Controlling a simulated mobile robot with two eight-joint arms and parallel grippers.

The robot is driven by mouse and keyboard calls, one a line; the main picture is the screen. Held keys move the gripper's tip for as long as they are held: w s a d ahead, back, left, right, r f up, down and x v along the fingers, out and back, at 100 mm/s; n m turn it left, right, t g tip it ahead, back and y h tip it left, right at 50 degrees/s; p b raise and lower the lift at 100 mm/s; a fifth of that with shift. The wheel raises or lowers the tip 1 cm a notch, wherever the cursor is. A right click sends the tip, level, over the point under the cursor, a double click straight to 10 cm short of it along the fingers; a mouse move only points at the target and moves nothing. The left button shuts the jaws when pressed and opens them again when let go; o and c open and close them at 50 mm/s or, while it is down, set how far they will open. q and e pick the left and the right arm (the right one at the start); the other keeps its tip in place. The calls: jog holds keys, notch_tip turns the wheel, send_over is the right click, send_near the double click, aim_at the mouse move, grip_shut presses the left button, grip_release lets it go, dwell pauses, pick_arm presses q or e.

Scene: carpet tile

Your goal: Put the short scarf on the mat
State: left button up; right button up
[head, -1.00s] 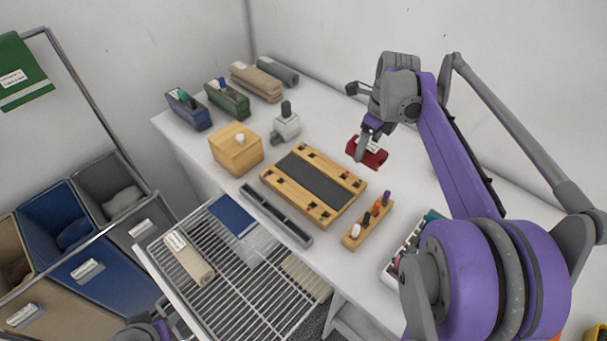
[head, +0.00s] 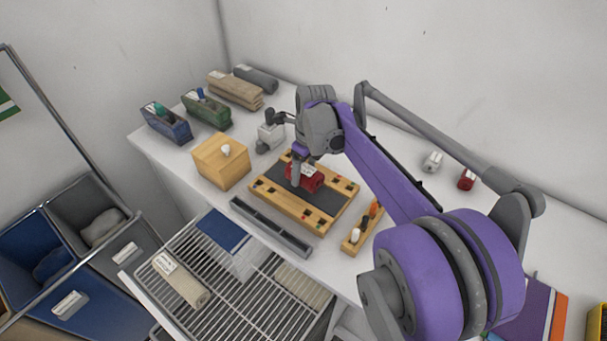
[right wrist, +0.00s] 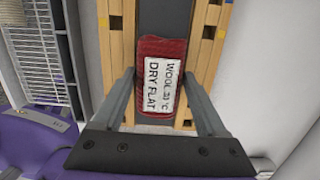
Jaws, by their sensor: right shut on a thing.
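The short scarf (head: 307,180) is a small red folded bundle. In the right wrist view it (right wrist: 155,60) shows a white label reading "WOOL 30°C DRY FLAT". My right gripper (head: 303,184) is shut on it, with a finger on either side. The mat (head: 325,206) is a dark grey strip between two wooden rails; it also shows in the right wrist view (right wrist: 163,15). The scarf is over the mat, roughly in line with its length. I cannot tell whether it touches the mat. My left gripper is not in view.
A wooden box (head: 221,163) stands left of the mat, and a grey trough (head: 270,227) in front. A wooden peg holder (head: 362,230) is close at the right. A wire rack (head: 230,300) holds several folded cloths. Tan bundles (head: 235,89) lie at the back.

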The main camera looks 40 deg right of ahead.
aim_at(309, 171)
jog(key=shift+f, duration=0.85)
jog(key=shift+f, duration=0.2)
jog(key=o, duration=1.6)
jog(key=shift+c, duration=0.2)
jog(key=shift+r, duration=0.1)
jog(key=r, duration=0.4)
jog(key=s+r, duration=0.1)
jog(key=r, duration=0.7)
jog(key=shift+s+d+r+p, duration=0.1)
jog(key=shift+s+d+p, duration=0.1)
jog(key=shift+p, duration=0.15)
